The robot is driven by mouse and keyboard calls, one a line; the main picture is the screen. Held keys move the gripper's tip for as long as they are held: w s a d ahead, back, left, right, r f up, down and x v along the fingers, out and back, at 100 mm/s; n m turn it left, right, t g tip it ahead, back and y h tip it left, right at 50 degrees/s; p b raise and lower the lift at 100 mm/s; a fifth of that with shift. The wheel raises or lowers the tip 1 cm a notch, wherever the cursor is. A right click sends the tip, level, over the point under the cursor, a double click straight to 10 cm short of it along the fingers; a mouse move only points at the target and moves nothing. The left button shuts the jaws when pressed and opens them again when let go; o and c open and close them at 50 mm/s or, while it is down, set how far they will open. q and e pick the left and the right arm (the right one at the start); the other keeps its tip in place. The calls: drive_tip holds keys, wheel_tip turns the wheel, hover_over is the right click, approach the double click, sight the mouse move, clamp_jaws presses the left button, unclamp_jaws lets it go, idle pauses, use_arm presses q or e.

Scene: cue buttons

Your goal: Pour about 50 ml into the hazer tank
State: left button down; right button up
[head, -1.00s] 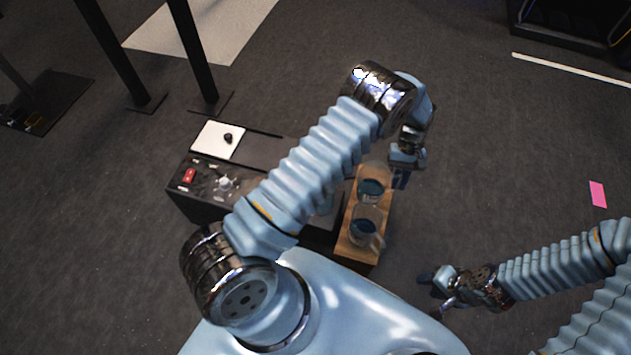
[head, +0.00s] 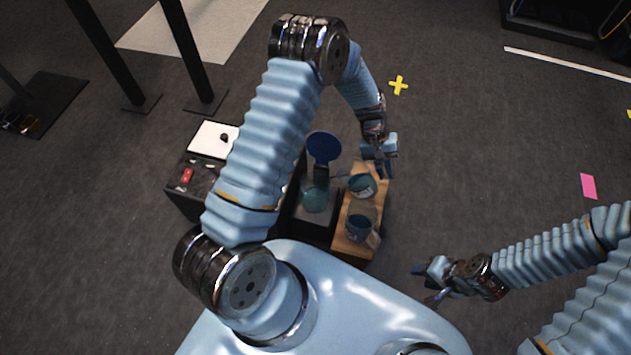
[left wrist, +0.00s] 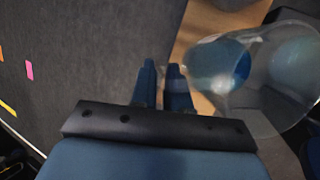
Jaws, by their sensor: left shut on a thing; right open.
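Two clear jugs with blue liquid are on a wooden-topped stand (head: 376,208). My left gripper (head: 384,165) is shut at the handle side of the far jug (head: 361,187). That jug also shows large, beside the fingers, in the left wrist view (left wrist: 255,75). I cannot tell whether it is lifted clear of the wood. The near jug (head: 358,226) stands closer to my body. Left of the stand, a teal round opening (head: 315,197), seemingly the hazer tank, sits on a black unit, with a dark blue disc (head: 323,147) above it. My right gripper (head: 430,284) is open and empty.
Open floor with a pink mark (head: 588,186) and a yellow cross (head: 398,85) lies to the right.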

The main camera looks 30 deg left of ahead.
use_arm(q)
drive_tip(key=r, duration=0.2)
drive_tip(key=s+a+r+h, duration=0.1)
drive_tip(key=r, duration=0.1)
drive_tip(key=a+r+t+h, duration=0.1)
drive_tip(key=r, duration=0.1)
drive_tip(key=shift+s+a, duration=0.1)
drive_tip(key=shift+s, duration=0.15)
drive_tip(key=r+b, duration=0.1)
drive_tip(key=a+t+h+b, duration=0.1)
drive_tip(key=b, duration=0.1)
drive_tip(key=shift+s+r+m+h, duration=0.3)
drive_tip(key=shift+s+r+m, duration=0.05)
drive_tip(key=shift+m, duration=0.05)
drive_tip(key=shift+s+a+r+m+t+h+b, duration=0.15)
drive_tip(key=shift+a+r+t+h+b, duration=0.1)
drive_tip(key=shift+r+h+b, duration=0.25)
drive_tip(key=shift+s+a+r+m+t+h+b, duration=0.1)
drive_tip(key=shift+s+a+r+t+h+b, duration=0.2)
drive_tip(key=shift+r, duration=0.35)
drive_tip(key=shift+s+a+r+m+t+h+b, duration=0.1)
drive_tip(key=shift+a+r+m+t+h+b, duration=0.05)
drive_tip(key=shift+r+h+b, duration=0.35)
drive_tip(key=shift+a+r, duration=0.1)
drive_tip(key=shift+r, duration=0.05)
drive_tip(key=shift+a+b, duration=0.1)
drive_tip(key=shift+b, duration=0.3)
drive_tip(key=shift+s+a+r+t+h+b, duration=0.1)
drive_tip(key=shift+s+a+t+h+b, duration=0.25)
drive_tip(key=shift+h+b, duration=0.35)
